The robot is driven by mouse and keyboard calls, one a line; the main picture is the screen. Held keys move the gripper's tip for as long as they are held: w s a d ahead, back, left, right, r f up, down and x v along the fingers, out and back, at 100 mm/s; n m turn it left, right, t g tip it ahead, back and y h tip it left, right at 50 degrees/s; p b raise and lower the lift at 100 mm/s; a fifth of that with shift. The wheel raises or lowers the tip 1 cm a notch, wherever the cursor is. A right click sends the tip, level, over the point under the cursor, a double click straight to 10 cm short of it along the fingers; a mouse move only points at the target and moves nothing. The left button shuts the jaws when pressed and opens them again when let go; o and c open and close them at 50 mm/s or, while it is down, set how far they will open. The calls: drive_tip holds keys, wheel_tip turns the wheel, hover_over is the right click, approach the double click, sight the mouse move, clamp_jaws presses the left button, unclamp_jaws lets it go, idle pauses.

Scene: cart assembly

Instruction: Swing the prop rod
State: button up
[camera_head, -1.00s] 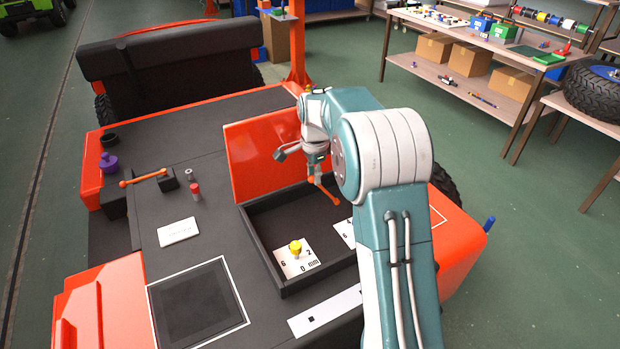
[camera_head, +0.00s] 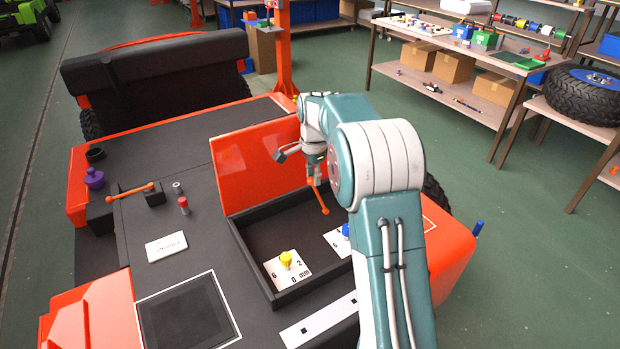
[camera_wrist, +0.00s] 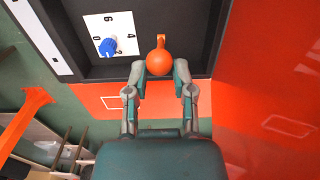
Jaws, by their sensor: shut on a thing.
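The prop rod is orange with a ball end (camera_wrist: 158,62). In the head view the rod (camera_head: 319,198) slants down from my gripper (camera_head: 314,172) over the open compartment. In the wrist view my gripper (camera_wrist: 159,72) has its two fingertips on either side of the ball, closed on it. The raised orange lid (camera_head: 262,165) stands at the back of the black-walled compartment (camera_head: 262,272). The rod's far end is mostly hidden behind the ball in the wrist view.
Inside the compartment are a white dial plate with a yellow knob (camera_head: 286,260) and another with a blue knob (camera_wrist: 107,46). An orange-barred handle (camera_head: 137,189) and a red peg (camera_head: 184,205) stand left of the lid. Shelves (camera_head: 470,85) stand behind at right.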

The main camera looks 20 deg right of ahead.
drive_tip(key=shift+w+d+r, duration=0.25)
drive_tip(key=shift+d, duration=0.45)
drive_tip(key=shift+w+d+r, duration=0.2)
drive_tip(key=shift+d+r, duration=0.05)
drive_tip(key=shift+d, duration=0.4)
drive_tip(key=o, duration=0.9)
wheel_tip(320, 180, up, 11)
drive_tip(key=s+a+r+n+t, duration=0.1)
drive_tip(key=s+a+r+n, duration=0.3)
drive_tip(key=s+r, duration=0.3)
drive_tip(key=s+a+f+n+t, duration=0.1)
drive_tip(key=s+n, duration=0.3)
drive_tip(key=s, duration=0.5)
drive_tip(key=s+a+f+n+t, duration=0.2)
drive_tip(key=s+a+f+n, duration=0.2)
drive_tip(key=s, duration=0.6)
drive_tip(key=s+a+f+n+t, duration=0.1)
drive_tip(key=s+a+f+n, duration=0.1)
drive_tip(key=s, duration=0.7)
drive_tip(key=shift+s+a+f+n+t, duration=0.25)
drive_tip(key=shift+s+a+n, duration=0.2)
drive_tip(key=shift+n, duration=0.45)
